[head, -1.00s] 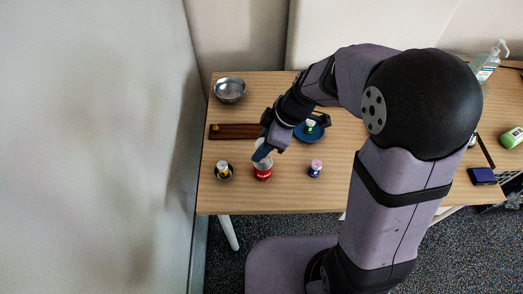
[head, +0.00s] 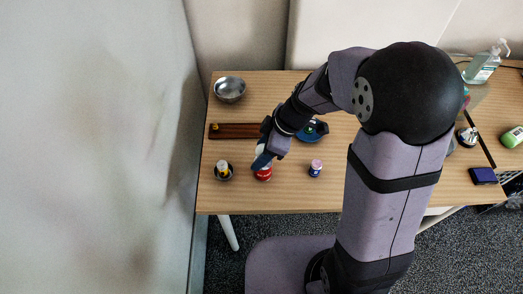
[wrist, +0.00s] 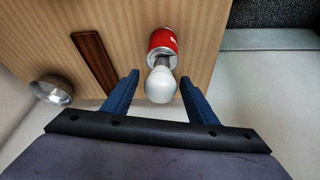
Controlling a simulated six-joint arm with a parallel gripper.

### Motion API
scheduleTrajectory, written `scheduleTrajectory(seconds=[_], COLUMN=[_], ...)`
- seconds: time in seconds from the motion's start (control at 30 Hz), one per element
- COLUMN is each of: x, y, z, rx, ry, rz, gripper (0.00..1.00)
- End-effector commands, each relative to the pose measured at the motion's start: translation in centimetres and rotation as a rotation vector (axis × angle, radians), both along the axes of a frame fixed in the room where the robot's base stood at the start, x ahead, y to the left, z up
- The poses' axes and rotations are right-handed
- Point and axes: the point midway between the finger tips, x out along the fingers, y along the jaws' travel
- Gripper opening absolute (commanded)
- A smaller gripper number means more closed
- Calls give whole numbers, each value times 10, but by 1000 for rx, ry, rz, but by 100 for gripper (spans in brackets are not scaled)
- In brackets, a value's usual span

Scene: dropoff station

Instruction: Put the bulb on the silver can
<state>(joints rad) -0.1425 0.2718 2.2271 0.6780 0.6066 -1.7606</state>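A white bulb (wrist: 160,87) shows in the wrist view, its round globe toward me and its grey base toward a red can with a silver rim (wrist: 165,40). The bulb appears to stand on this can. My gripper (wrist: 159,77) has its two blue fingers on either side of the globe, with a visible gap on both sides. In the head view, my gripper (head: 259,161) is just above the red can (head: 264,174) and mostly hides the bulb. A silver round object (head: 467,138) with a dark top stands at right, partly behind my arm; I cannot tell if it is a can.
A silver bowl (head: 230,90) and a dark wooden strip (head: 236,131) lie behind. The front table edge is clear.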

Motion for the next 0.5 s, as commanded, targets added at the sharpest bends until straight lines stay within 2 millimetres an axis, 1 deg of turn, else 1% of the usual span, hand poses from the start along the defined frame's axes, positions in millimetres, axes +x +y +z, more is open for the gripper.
scheduleTrajectory(seconds=[0.27, 0.37, 0.5], x=[0, 0, -2], y=[0, -4, -13], z=[5, 13, 34], rx=[0, 1, 0], ry=[0, -4, -6], rz=[0, -1, -1], gripper=[53, 53, 53])
